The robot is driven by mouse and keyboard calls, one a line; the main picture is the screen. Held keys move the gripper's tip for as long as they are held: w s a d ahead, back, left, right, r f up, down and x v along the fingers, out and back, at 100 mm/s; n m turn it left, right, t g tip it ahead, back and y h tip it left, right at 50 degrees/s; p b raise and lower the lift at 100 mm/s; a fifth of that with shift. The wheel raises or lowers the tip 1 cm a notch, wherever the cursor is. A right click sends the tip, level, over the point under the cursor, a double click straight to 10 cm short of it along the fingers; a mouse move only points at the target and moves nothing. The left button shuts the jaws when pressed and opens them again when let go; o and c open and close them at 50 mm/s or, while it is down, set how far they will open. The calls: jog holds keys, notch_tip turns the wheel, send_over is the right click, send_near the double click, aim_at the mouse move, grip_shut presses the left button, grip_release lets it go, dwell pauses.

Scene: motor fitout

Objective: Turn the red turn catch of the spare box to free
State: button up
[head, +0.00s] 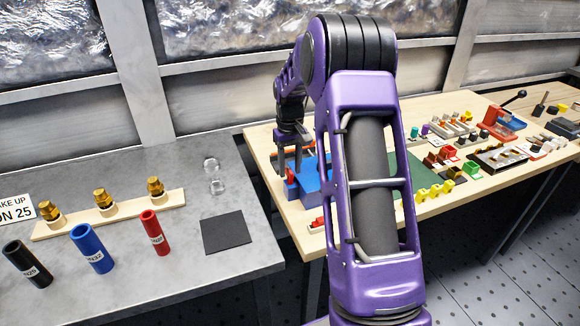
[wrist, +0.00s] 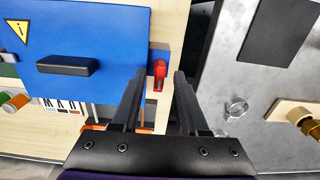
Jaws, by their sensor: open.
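The spare box appears as a blue lid (wrist: 85,40) with a black bar handle (wrist: 67,66) and a yellow warning triangle in the wrist view; its blue body (head: 312,178) shows partly behind my arm in the head view. The red turn catch (wrist: 160,70) sits at the lid's right edge, its lever running roughly up and down in the wrist picture. My gripper (wrist: 160,77) is open, its fingertips on either side of the catch with gaps showing. Whether they are level with the catch in height I cannot tell. In the head view my gripper (head: 290,158) is over the box's left end.
A grey bench (head: 130,185) adjoins on the left, with a black mat (head: 226,232), clear glass-like pieces (head: 213,175), brass fittings on a wooden strip (head: 110,214) and coloured sleeves. Several small parts and fixtures crowd the wooden table to the right.

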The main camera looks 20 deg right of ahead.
aim_at(290, 171)
notch_tip(290, 171, up, 18)
jog(key=shift+f+p, duration=0.25)
jog(key=shift+p, duration=0.1)
dwell(0.5)
